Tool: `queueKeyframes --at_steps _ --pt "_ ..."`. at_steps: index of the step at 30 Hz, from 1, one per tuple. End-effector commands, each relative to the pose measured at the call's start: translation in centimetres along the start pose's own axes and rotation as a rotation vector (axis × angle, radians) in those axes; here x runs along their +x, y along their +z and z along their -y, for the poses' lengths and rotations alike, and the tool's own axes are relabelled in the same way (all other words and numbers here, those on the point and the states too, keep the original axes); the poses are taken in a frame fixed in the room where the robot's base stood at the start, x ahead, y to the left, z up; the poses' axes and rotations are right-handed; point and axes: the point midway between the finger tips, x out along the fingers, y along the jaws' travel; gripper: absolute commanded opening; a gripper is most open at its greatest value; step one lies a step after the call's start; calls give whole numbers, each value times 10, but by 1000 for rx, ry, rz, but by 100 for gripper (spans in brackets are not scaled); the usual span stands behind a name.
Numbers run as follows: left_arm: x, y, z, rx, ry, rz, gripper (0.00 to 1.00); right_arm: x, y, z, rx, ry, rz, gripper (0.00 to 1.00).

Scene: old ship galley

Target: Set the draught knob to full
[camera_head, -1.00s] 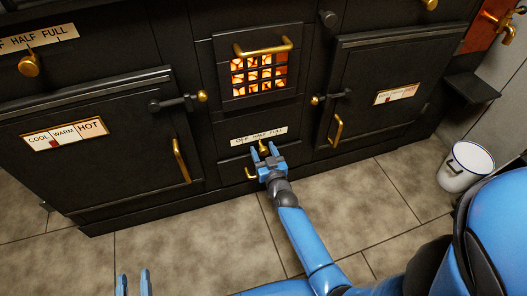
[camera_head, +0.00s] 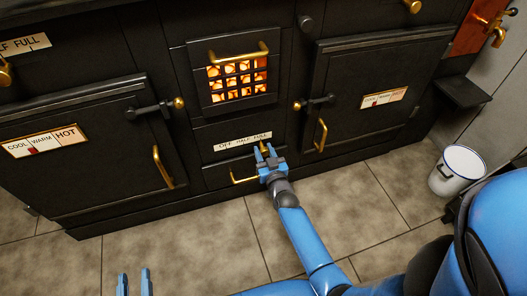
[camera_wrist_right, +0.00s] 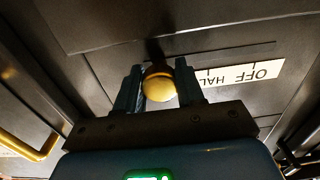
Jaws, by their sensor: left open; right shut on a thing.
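The draught knob is a small brass ball (camera_wrist_right: 160,86) on the black panel below the glowing grate. Its plate (camera_head: 240,140) reads OFF, HALF, FULL. In the head view the knob (camera_head: 264,147) stands below the FULL end of the plate, partly hidden by my right gripper. My right gripper (camera_head: 265,152) is shut on the knob, one finger on each side. The wrist view shows the plate (camera_wrist_right: 240,75) upside down, with FULL hidden behind the right gripper (camera_wrist_right: 163,92). My left gripper (camera_head: 134,283) is open and empty at the bottom left, over the floor.
A brass drawer handle (camera_head: 244,179) sits just left of my right gripper. The grate door (camera_head: 237,75) with its brass handle is above. Oven doors flank the panel, left (camera_head: 90,165) and right (camera_head: 350,125). A white bucket (camera_head: 459,170) stands right. The tiled floor in front is clear.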

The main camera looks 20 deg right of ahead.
Motion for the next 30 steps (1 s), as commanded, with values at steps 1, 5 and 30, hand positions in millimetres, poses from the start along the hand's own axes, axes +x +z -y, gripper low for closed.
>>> queueKeyframes --at_steps 1,5,30 --pt "0 -1 0 0 0 0 43 0 0 -1 2 1 0 0" --pt "0 -1 0 0 0 0 43 0 1 -2 3 4 0 0" --pt "0 -6 0 0 0 0 43 -13 0 0 2 1 2 64"
